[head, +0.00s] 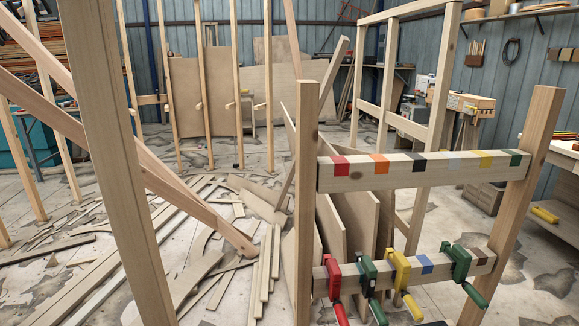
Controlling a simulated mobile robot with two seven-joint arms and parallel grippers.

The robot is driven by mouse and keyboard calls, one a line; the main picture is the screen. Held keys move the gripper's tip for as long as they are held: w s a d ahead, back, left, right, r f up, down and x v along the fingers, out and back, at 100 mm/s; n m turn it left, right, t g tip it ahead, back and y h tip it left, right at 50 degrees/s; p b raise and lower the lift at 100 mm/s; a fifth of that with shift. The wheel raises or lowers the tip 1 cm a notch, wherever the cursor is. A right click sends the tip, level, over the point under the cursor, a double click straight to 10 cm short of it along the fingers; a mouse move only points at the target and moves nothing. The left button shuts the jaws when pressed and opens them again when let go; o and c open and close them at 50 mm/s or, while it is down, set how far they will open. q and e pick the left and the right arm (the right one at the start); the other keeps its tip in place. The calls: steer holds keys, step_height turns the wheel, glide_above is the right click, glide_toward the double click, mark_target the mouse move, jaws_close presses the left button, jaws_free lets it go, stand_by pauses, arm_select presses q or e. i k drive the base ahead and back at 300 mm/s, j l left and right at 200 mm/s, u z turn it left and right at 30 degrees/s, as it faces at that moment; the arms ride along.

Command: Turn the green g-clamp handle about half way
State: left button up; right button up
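Two green g-clamps sit on the lower wooden rail (437,264). One green clamp (459,261) is near the rail's right end, and its green handle (474,294) hangs below, slanting down to the right. The other, darker green clamp (368,274) is between the red clamp (333,277) and the yellow clamp (398,268). Its green handle (377,312) also slants down to the right and reaches near the bottom edge of the view. Neither of my grippers can be made out in the head view.
An upper rail (350,177) with coloured patches crosses between two wooden posts, above the clamps. The left post (305,200) and right post (522,190) flank them. Loose planks (262,275) litter the floor at left. A slanted timber (112,150) stands at the left foreground.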

mark_target(482, 303)
steer(key=k+j+z, duration=0.2)
steer(key=z, duration=1.25)
steer(key=i+l+u, duration=0.3)
steer(key=i+l, duration=0.3)
